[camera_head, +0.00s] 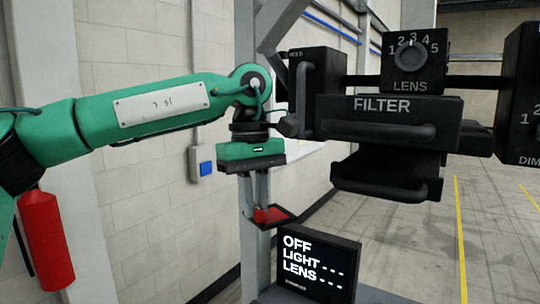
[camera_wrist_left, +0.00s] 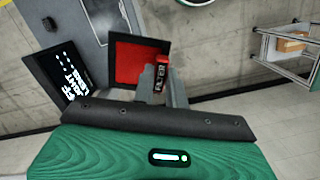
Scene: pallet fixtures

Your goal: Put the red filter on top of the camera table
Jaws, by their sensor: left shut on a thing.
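The red filter (camera_head: 280,214) is a red square plate in a black frame with a small red handle. My left gripper (camera_head: 259,208) points down and is shut on its handle. The plate hangs in the air, left of the dark camera fixture. In the left wrist view the filter (camera_wrist_left: 130,62) extends beyond the fingertips (camera_wrist_left: 160,86). A grey table top, seemingly the camera table (camera_head: 382,296), shows at the bottom edge in the head view. It also shows in the left wrist view (camera_wrist_left: 76,30), with a pale panel. My right gripper is not in view.
A screen (camera_head: 312,264) reading OFF, LIGHT and LENS stands on the grey table, below and right of the filter. The black fixture labelled FILTER (camera_head: 385,108), with handles and a LENS dial (camera_head: 409,58), overhangs at right. A grey post (camera_head: 250,265) stands behind the gripper.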

